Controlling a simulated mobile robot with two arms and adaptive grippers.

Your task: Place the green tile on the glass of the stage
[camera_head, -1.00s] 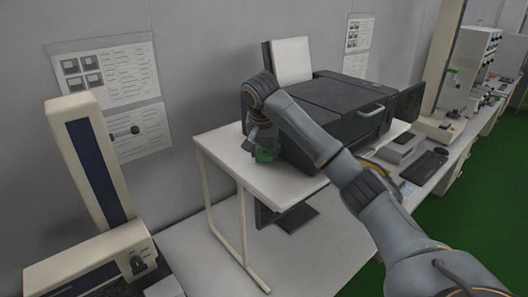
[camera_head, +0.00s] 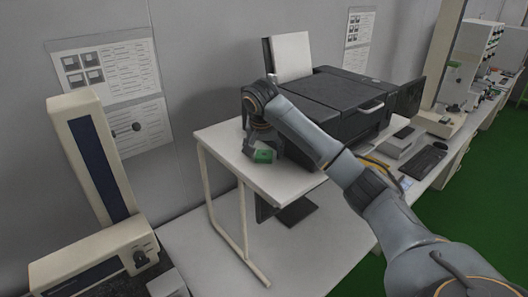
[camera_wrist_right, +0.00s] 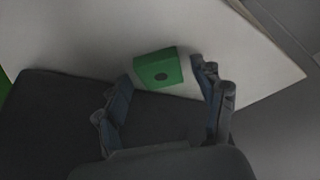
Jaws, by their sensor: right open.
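The green tile (camera_head: 263,156) is at the near edge of a white side table (camera_head: 290,178), beside the printer. My right gripper (camera_head: 258,150) is down at the tile. In the right wrist view its two fingers (camera_wrist_right: 162,76) are spread, one on each side of the tile, with gaps visible. A beige instrument (camera_head: 90,262) with a tall column stands at left. I cannot make out the stage's glass. My left gripper is out of view.
A black printer (camera_head: 330,110) stands on the side table just right of my gripper. A keyboard (camera_head: 425,160) and other equipment line the bench at right. The lower white bench surface (camera_head: 200,255) between the beige instrument and the side table's leg is clear.

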